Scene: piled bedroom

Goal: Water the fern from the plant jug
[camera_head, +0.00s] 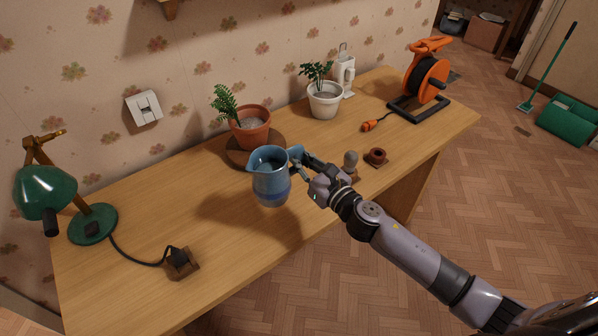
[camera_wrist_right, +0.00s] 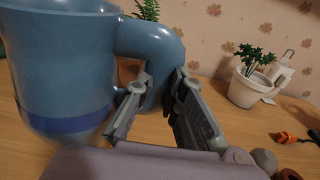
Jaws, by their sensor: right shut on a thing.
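The blue plant jug (camera_head: 270,180) is upright in the head view, just in front of the fern. My right gripper (camera_head: 300,165) is shut on its handle, at the jug's right side. The right wrist view shows the jug's body (camera_wrist_right: 62,65) at the left and its handle (camera_wrist_right: 165,55) between my fingers (camera_wrist_right: 155,100). The jug seems held above the table; the exact gap is unclear. The fern (camera_head: 224,103) grows in a terracotta pot (camera_head: 252,130) on a round brown mat (camera_head: 236,157), partly hidden by the jug. My left gripper is not in view.
A second plant in a white pot (camera_head: 325,103) stands to the right at the back. An orange cable reel (camera_head: 428,75) is at the desk's far right. A green lamp (camera_head: 48,190) stands at the left. The desk's front left (camera_head: 210,240) is mostly clear.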

